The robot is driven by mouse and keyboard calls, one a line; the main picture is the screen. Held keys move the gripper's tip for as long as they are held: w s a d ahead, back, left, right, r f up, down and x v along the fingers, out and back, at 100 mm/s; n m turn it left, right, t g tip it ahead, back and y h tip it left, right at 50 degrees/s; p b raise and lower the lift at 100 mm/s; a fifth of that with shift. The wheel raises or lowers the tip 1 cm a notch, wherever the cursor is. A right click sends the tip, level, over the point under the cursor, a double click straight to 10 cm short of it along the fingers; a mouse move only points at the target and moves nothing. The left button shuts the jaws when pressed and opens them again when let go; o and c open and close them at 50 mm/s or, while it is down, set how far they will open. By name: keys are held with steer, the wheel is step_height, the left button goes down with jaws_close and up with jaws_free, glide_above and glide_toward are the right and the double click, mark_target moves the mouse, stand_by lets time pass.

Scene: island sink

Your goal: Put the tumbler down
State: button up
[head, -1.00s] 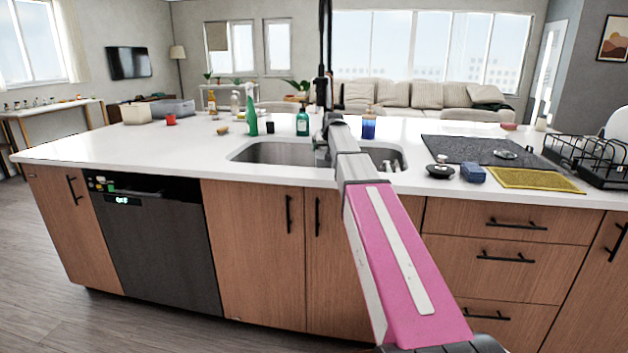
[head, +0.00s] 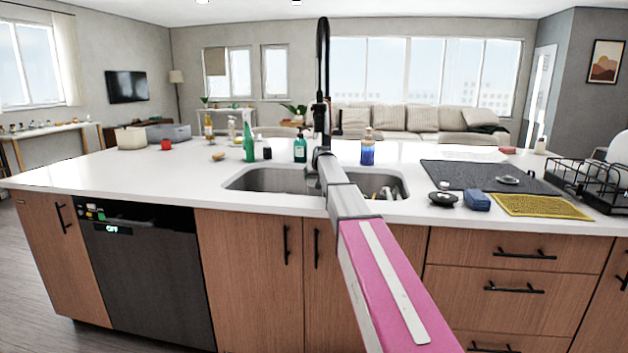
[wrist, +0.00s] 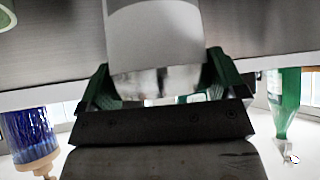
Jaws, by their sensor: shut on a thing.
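A tumbler (wrist: 155,40), whitish with a clear glassy end, is between the green fingers of my gripper (wrist: 158,65) in the wrist view. My gripper is shut on it. Its far end runs out of the top of that view. In the head view my arm reaches over the counter (head: 120,172) to the sink (head: 262,180). The gripper and tumbler are hidden there behind the arm. I cannot tell how high the tumbler is.
A black faucet (head: 322,75) rises behind the sink. Behind the sink stand a blue bottle (head: 367,155), a teal pump bottle (head: 300,151) and a green spray bottle (head: 249,145). A dark mat (head: 470,172), yellow mat (head: 540,206) and dish rack (head: 590,185) lie right.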

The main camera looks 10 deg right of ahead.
steer(key=x, duration=0.4)
steer(key=shift+w, duration=0.45)
steer(key=shift+f, duration=0.1)
steer(key=o, duration=1.1)
steer(key=v, duration=1.2)
